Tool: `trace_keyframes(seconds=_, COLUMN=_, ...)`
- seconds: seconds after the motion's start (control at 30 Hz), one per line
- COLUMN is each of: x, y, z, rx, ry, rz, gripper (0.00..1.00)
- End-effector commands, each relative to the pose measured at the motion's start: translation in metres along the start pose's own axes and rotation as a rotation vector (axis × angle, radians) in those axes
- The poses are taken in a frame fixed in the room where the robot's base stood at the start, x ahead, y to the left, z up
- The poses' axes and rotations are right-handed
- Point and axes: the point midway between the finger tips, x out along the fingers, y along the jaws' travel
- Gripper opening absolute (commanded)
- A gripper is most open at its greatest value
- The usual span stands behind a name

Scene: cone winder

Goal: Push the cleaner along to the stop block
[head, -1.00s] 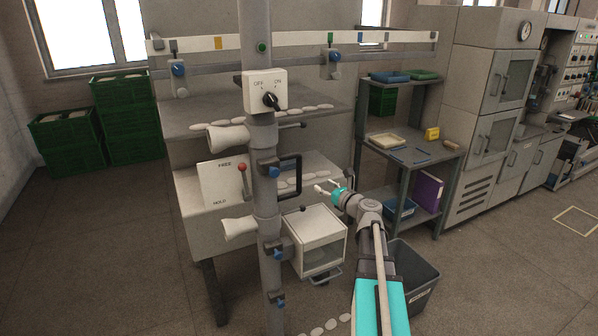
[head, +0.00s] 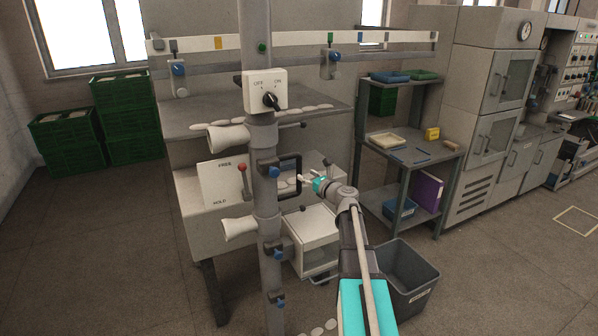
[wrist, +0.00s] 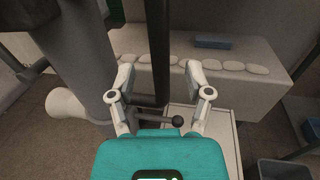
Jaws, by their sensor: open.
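My gripper (head: 304,181) is open and empty, beside the black loop handle (head: 298,170) on the grey post. In the wrist view my gripper (wrist: 158,75) has a dark upright bar (wrist: 158,50) between its fingers in the picture; I cannot tell whether the bar is within their reach. Neither finger visibly touches it. Nothing in view is clearly marked as the cleaner or the stop block. Carriages with blue knobs, one at the left (head: 178,70) and one at the right (head: 331,66), hang on the rail (head: 250,66) behind.
A black ball-ended rod (wrist: 177,121) lies just below my fingers. A white box (head: 312,238) sits below my gripper. A grey bin (head: 410,275) stands right of my arm.

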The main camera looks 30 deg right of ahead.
Motion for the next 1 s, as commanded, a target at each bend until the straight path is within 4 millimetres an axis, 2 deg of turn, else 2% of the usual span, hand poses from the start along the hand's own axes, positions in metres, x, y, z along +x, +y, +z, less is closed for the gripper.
trace_keyframes(seconds=0.1, x=0.021, y=-0.002, z=0.000, rx=0.000, ry=0.000, rz=0.002, gripper=0.65)
trace_keyframes(seconds=0.3, x=0.042, y=-0.001, z=0.000, rx=0.000, ry=0.000, rz=0.001, gripper=0.65)
trace_keyframes(seconds=0.5, x=0.050, y=0.000, z=0.000, rx=0.000, ry=0.000, rz=0.000, gripper=0.65)
trace_keyframes(seconds=0.8, x=0.051, y=0.000, z=0.000, rx=0.000, ry=0.000, rz=0.000, gripper=0.65)
trace_keyframes(seconds=0.83, x=0.051, y=0.000, z=0.000, rx=0.000, ry=0.000, rz=0.000, gripper=0.63)
trace_keyframes(seconds=1.0, x=0.051, y=0.000, z=0.000, rx=0.000, ry=0.000, rz=0.000, gripper=0.32)
